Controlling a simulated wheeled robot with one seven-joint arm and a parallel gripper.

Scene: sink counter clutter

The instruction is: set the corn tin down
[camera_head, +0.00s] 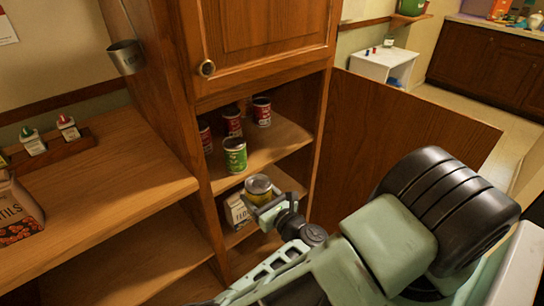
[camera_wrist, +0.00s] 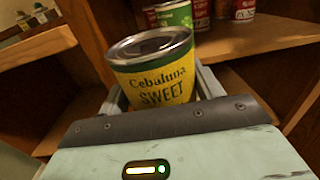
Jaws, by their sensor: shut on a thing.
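The corn tin is a yellow tin (camera_wrist: 157,80) with a green band, a silver lid and the words "Cebaluna SWEET" in the wrist view. My gripper (camera_head: 262,199) is shut on it, with a finger on either side of the tin. In the head view the tin (camera_head: 259,187) is upright, in front of the cupboard's lower shelf opening. Its lower part is hidden by my gripper. I cannot tell whether its base touches a shelf.
The upper shelf (camera_head: 272,140) holds a green tin (camera_head: 235,155) and several red tins (camera_head: 261,112). A white box (camera_head: 238,211) stands on the lower shelf, left of the held tin. The open cupboard door (camera_head: 400,130) is at the right. A wooden counter (camera_head: 110,190) lies left.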

